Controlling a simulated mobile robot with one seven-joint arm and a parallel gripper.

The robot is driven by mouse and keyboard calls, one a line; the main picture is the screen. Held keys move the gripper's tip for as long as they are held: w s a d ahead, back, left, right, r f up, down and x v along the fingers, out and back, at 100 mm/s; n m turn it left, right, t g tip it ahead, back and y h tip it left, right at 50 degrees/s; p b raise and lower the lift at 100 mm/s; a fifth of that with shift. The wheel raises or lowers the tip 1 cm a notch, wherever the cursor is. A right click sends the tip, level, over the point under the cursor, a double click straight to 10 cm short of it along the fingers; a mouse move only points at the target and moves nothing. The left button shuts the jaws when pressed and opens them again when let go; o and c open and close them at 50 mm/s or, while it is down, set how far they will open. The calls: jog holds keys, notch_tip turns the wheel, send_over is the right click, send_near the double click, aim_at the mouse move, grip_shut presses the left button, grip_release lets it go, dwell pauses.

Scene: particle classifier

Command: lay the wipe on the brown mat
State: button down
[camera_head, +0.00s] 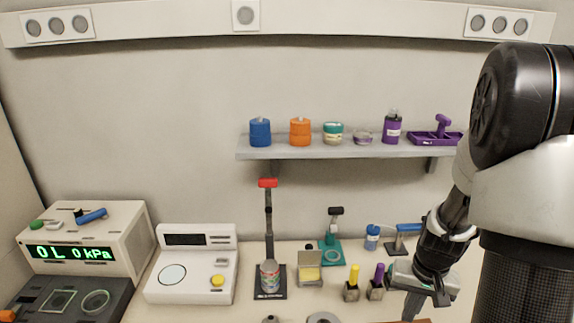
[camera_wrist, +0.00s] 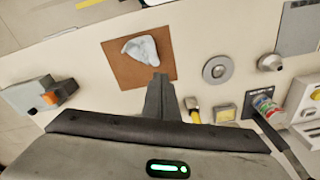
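The wipe (camera_wrist: 142,49) is a crumpled pale blue-white cloth. In the wrist view it lies on the brown mat (camera_wrist: 120,73), in its upper middle, with bare mat around it. My gripper (camera_wrist: 158,77) has its dark fingers together, with the tips over the mat's lower right part in the picture, just below the wipe. No cloth shows between the fingers. In the head view my gripper (camera_head: 411,316) points down at the front right of the bench. Only a sliver of the mat shows there at the bottom edge, and the wipe is out of view.
A grey ring-shaped piece (camera_wrist: 217,70) lies beside the mat. A yellow-topped holder (camera_wrist: 193,108), a yellow pad in a stand (camera_wrist: 225,113) and a striped can (camera_wrist: 265,106) stand close by. A grey block with an orange part (camera_wrist: 40,95) is at the left. A shelf (camera_head: 350,150) hangs behind.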

jog(key=s+a+r+n+t, duration=0.1)
jog(key=s+a+r, duration=0.3)
jog(key=r, duration=0.4)
jog(key=s+a+r+n+t, duration=0.1)
jog(key=s+a+r+t, duration=0.1)
jog(key=s+a+r, duration=0.2)
jog(key=s+a+r+n+t, duration=0.1)
jog(key=s+a+r, duration=0.3)
jog(key=a+r, duration=0.4)
notch_tip(320, 180, up, 5)
jog(key=shift+f+n+t, duration=0.2)
jog(key=shift+n+t, duration=0.1)
jog(key=shift+n, duration=0.3)
